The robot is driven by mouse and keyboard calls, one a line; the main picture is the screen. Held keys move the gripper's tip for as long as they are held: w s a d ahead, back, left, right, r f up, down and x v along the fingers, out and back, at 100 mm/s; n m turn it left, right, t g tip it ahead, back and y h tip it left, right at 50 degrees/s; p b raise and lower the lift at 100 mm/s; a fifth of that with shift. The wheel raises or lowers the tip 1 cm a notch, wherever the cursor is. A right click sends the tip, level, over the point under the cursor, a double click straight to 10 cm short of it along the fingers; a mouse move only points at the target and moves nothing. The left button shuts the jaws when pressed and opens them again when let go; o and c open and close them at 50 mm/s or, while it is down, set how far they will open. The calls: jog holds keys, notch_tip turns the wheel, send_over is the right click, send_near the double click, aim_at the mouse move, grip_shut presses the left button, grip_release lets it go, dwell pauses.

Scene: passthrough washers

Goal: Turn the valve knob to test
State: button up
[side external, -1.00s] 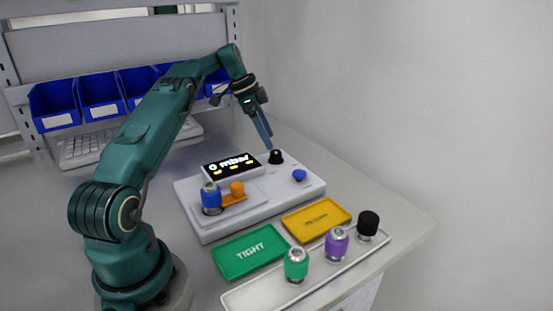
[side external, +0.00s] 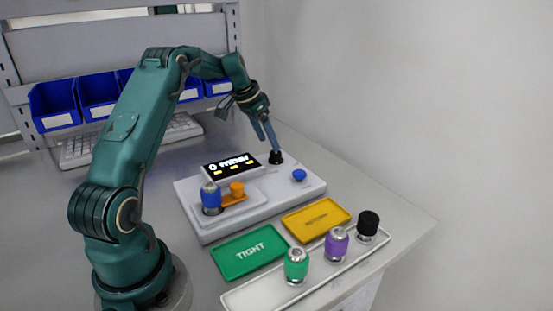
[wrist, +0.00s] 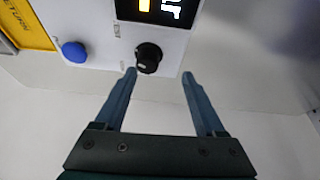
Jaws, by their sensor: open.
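The black valve knob (side external: 276,157) stands on the back right part of the white test device (side external: 205,233). In the wrist view the knob (wrist: 149,56) is round with a pale mark on its face, and small labels sit beside it that I cannot read. My gripper (side external: 269,148) is just above the knob in the side view. In the wrist view my gripper's fingers (wrist: 160,74) are apart and empty, with the left fingertip close to the knob. I cannot tell whether a finger touches it.
A blue button (side external: 299,175), a lit display (side external: 231,165) and a blue fitting (side external: 211,198) by an orange part (side external: 237,189) are on the device. A green TIGHT tray (side external: 250,252), a yellow tray (side external: 316,219) and a white tray (side external: 310,280) with three fittings lie in front.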

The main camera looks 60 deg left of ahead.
aim_at(276, 156)
jog(key=shift+s+d+r+n, duration=0.15)
jog(key=shift+s+d+r, duration=0.05)
jog(key=shift+d, duration=0.15)
jog(key=shift+s+d+r+n, duration=0.15)
jog(key=shift+d, duration=0.2)
jog(key=shift+d+r, duration=0.25)
jog(key=shift+d, duration=0.05)
jog(key=shift+w, duration=0.1)
jog(key=shift+x, duration=2.4)
jog(key=shift+r, duration=0.1)
grip_shut()
